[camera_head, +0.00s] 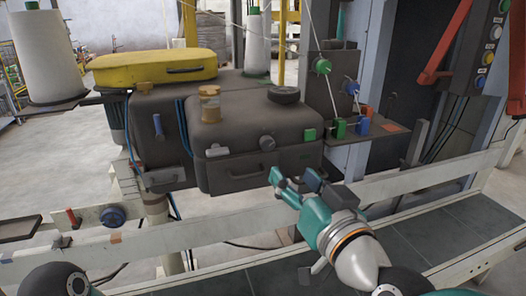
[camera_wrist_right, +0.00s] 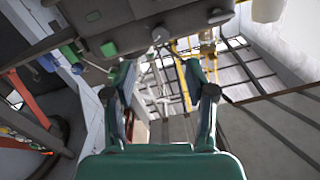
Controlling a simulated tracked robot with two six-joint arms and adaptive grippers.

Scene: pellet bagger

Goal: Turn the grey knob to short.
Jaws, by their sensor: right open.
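The grey knob (camera_head: 267,143) is a small round dial on the front of the dark brown machine housing (camera_head: 240,112), left of a green square button (camera_head: 310,134). My right gripper (camera_head: 294,178) is open and empty, below and slightly right of the knob, apart from it. In the right wrist view the open fingers (camera_wrist_right: 159,68) point toward the housing, and the knob (camera_wrist_right: 160,34) shows just beyond the gap between them. The knob's markings are too small to read. My left gripper is out of view.
A handle (camera_head: 246,172) sits below the knob, and a silver latch (camera_head: 217,150) to its left. A pale rail (camera_head: 400,189) runs below the housing.

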